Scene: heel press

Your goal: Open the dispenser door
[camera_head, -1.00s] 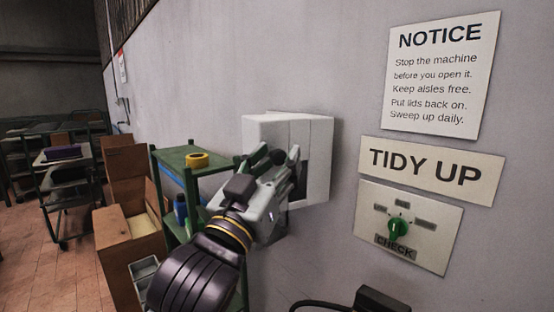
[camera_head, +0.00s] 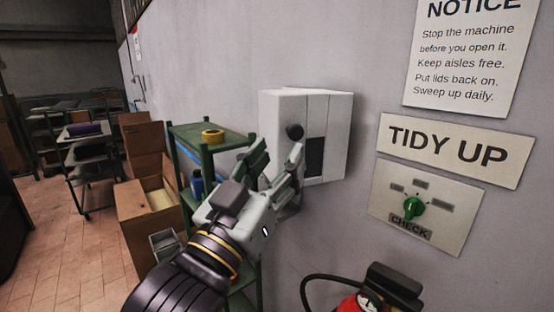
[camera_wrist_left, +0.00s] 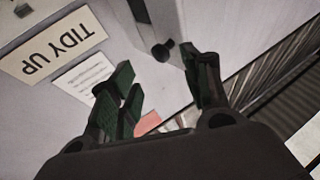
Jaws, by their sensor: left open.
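The dispenser is a white box (camera_head: 330,118) on the grey wall, with a dark recessed panel on its front. A round black knob (camera_head: 294,131) stands out from its front; it also shows in the left wrist view (camera_wrist_left: 162,50). I cannot tell whether the door is fully closed. My left gripper (camera_head: 277,156) is open and empty, just below and in front of the knob. In the left wrist view its green-padded fingers (camera_wrist_left: 158,76) are spread, with the knob beyond the tips and between them, apart from both. My right gripper is not in view.
A panel with a green knob (camera_head: 413,207) is on the wall to the right. A red extinguisher (camera_head: 368,302) with black hose is below.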

